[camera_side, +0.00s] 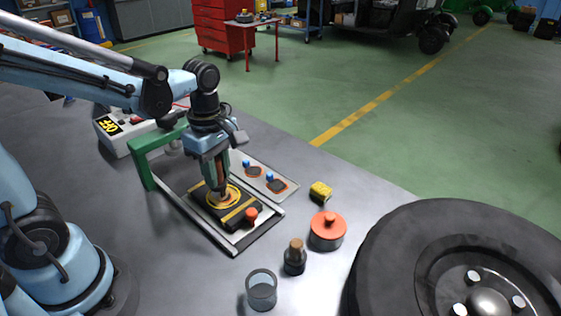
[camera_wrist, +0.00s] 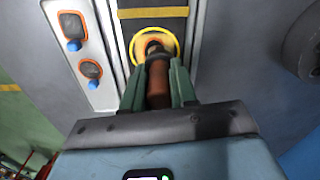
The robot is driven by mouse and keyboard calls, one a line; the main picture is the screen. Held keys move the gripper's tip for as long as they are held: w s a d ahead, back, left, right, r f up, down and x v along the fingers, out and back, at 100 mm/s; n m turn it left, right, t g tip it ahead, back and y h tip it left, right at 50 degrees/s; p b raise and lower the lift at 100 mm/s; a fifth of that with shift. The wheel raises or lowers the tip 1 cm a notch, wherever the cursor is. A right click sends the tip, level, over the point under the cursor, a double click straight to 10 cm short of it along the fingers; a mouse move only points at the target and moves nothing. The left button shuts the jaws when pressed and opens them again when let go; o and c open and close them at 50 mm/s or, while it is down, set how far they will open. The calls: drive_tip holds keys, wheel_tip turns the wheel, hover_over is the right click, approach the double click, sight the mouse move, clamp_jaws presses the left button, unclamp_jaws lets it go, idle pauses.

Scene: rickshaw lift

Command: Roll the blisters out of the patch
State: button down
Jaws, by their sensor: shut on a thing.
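The black rubber piece (camera_side: 238,212) with yellow stripes lies in a metal-railed frame on the bench. A round orange patch with a yellow ring (camera_side: 236,190) around it is on the rubber; the ring also shows in the wrist view (camera_wrist: 176,45). My gripper (camera_side: 221,188) points down over the ring. In the wrist view, its green fingers (camera_wrist: 158,82) are shut on the brown handle of the roller (camera_wrist: 158,80). The roller's lower end is over the patch and seems to touch it. The contact and any blisters are hidden or too small to tell.
A green bracket (camera_side: 149,160) stands at the frame's far end. A pale card (camera_side: 262,170) with patches and blue tabs lies beside the rails.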

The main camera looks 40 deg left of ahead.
drive_tip(key=shift+w+r, duration=0.1)
drive_tip(key=shift+w, duration=0.9)
drive_tip(key=shift+s, duration=0.1)
drive_tip(key=shift+s, duration=0.5)
drive_tip(key=shift+r, duration=3.4)
drive_tip(key=shift+d, duration=0.1)
